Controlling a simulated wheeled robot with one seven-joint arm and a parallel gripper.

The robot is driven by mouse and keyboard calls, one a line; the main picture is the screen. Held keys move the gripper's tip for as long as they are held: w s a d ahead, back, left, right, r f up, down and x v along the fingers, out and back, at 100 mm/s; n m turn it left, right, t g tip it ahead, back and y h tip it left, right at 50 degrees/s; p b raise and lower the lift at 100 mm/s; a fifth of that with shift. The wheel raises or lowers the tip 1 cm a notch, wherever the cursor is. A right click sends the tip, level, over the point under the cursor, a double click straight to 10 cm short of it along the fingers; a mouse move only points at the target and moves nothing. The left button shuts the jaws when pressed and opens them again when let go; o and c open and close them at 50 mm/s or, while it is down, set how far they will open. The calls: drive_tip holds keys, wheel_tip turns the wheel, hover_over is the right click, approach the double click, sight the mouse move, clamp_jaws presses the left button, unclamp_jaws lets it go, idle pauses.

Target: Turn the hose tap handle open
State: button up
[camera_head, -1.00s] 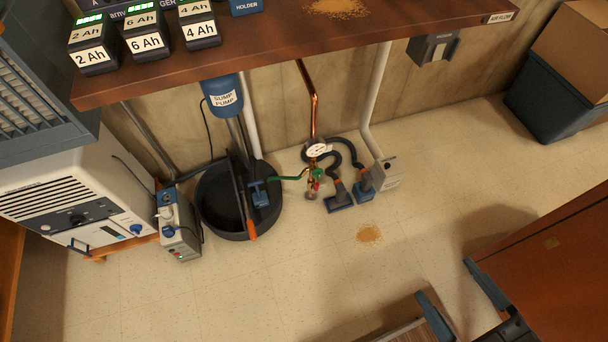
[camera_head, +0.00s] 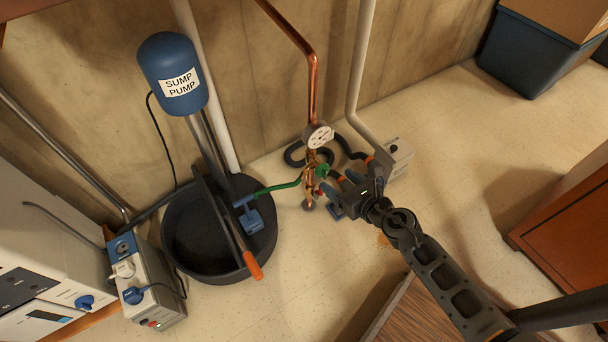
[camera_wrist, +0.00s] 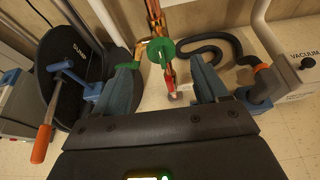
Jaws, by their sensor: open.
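The brass hose tap (camera_head: 309,178) stands low by the wall at the foot of a copper pipe, with a green round handle (camera_head: 322,171). In the wrist view the green handle (camera_wrist: 161,51) shows just beyond and between my fingertips, with a red part (camera_wrist: 169,75) below it. My gripper (camera_head: 333,186) is open, reaching down from the right, close to the tap. In the wrist view its blue fingers (camera_wrist: 162,68) are spread either side of the handle, with nothing between them gripped. Whether a finger touches the handle I cannot tell.
A round gauge (camera_head: 318,136) sits above the tap on the copper pipe (camera_head: 313,85). A black sump basin (camera_head: 185,265) with an orange-ended lever (camera_head: 253,264) is left. A dark hose (camera_wrist: 205,43) and the vacuum box (camera_wrist: 297,72) are right. Floor in front is fairly clear.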

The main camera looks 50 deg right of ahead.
sight(327, 173)
drive_tip(key=shift+x, duration=0.9)
drive_tip(key=b+x, duration=0.2)
drive_tip(key=x, duration=0.4)
drive_tip(key=shift+w+d+f, duration=0.1)
drive_tip(key=shift+w+f, duration=0.1)
drive_tip(key=shift+w, duration=0.1)
drive_tip(key=c, duration=1)
